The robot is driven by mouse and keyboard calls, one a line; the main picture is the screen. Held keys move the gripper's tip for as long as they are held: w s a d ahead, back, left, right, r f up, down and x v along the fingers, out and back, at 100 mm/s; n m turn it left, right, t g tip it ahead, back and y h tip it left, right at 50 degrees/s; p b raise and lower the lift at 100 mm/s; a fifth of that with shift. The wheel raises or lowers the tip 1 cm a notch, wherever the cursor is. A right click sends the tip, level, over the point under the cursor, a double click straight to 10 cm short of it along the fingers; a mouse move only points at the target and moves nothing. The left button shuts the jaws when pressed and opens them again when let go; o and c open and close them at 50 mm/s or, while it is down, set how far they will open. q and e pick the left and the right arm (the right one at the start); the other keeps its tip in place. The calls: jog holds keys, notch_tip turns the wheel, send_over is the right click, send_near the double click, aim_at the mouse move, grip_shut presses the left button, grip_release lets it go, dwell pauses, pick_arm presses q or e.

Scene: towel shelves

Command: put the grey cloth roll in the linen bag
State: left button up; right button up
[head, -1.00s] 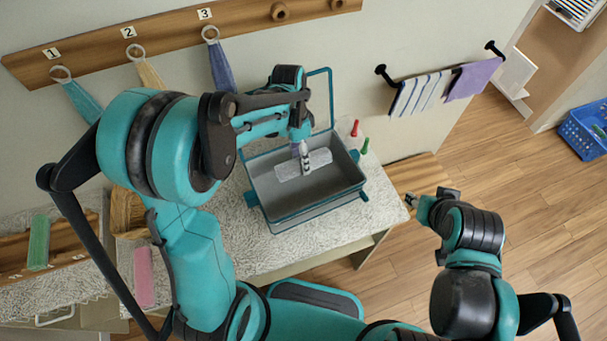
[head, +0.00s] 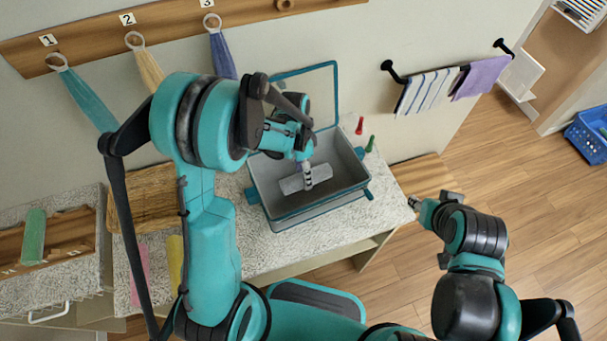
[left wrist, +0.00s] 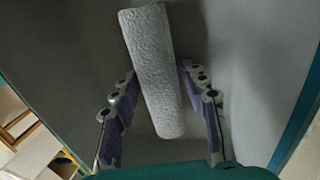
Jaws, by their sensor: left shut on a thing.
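The grey cloth roll (head: 293,185) is inside the outline of the open linen bag (head: 335,211), a grey box shape with a teal rim and its lid frame raised. My left gripper (head: 307,175) reaches down into the bag from above and is shut on the roll. In the left wrist view the roll (left wrist: 156,70) runs between the purple-padded fingers, with grey bag walls around it. I cannot tell whether the roll touches the bag's floor. My right gripper (head: 413,202) is off to the right of the bag, empty; its jaw opening is too small to read.
A red (head: 359,126) and a green (head: 369,145) small item stand just behind the bag's right corner. Coloured cloths hang from numbered hooks (head: 132,38). Towels (head: 482,77) hang on a wall bar. The pale counter (head: 275,253) is clear in front of the bag.

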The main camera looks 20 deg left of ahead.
pick_arm(q)
jog(key=shift+f, duration=0.15)
jog(key=o, duration=1.2)
jog(key=shift+c, duration=0.2)
jog(key=p+v, duration=0.3)
jog(key=v, duration=0.9)
jog(key=s+a+r+n+t+y, duration=0.1)
jog(key=s+a+r+n+t, duration=0.2)
jog(key=s+r+n+t, duration=0.6)
jog(key=s+n, duration=0.1)
jog(key=s, duration=0.2)
jog(key=shift+s+r+y, duration=0.2)
jog(key=shift+r+y, duration=0.1)
